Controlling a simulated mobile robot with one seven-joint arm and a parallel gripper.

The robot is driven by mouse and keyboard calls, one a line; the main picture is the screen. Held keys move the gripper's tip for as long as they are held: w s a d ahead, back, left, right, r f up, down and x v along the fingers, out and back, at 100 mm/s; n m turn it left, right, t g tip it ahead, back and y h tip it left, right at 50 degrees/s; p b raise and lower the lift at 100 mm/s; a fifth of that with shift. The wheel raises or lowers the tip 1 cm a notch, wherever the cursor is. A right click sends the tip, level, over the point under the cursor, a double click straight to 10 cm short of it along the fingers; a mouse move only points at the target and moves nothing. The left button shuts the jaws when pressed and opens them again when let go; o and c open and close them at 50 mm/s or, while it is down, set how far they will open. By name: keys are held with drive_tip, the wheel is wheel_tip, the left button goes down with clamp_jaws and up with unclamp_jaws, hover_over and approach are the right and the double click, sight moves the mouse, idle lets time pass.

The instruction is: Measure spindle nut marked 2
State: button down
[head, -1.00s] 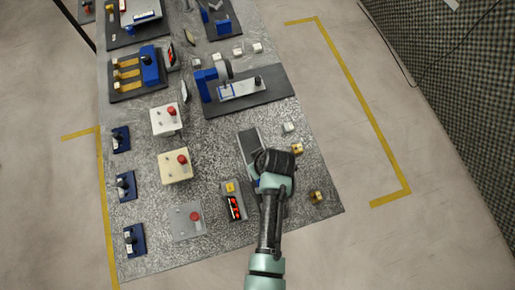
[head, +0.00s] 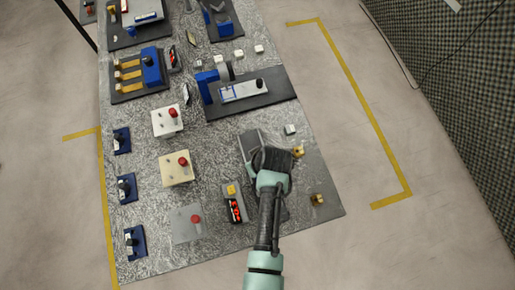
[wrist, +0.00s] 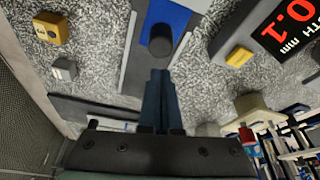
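My gripper (head: 272,158) hangs over the grey-and-dark gauge fixture (head: 249,142) on the table. In the wrist view its narrow fingers (wrist: 160,74) are side by side, with no part seen between them. Just beyond the tips is a black round knob (wrist: 160,40) on a blue block (wrist: 172,14); contact cannot be told. A brass nut-like block (head: 298,151) lies right of my gripper and also shows in the wrist view (wrist: 50,28). A second brass piece (head: 317,199) lies nearer the right edge. No number is legible on either.
A readout (head: 235,207) with red digits and a yellow button (head: 231,189) stands left of my gripper; it shows partly in the wrist view (wrist: 290,28). A small grey block (head: 291,129) lies beyond the nearer brass piece. A blue-and-grey fixture (head: 277,86) stands farther back.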

drive_tip(key=shift+w+a+r, duration=0.35)
drive_tip(key=shift+w+r, duration=0.45)
drive_tip(key=v, duration=0.8)
drive_tip(key=shift+s+r+b, duration=0.25)
drive_tip(key=shift+s+b, duration=0.05)
drive_tip(key=shift+b, duration=0.15)
drive_tip(key=shift+w+f, duration=0.1)
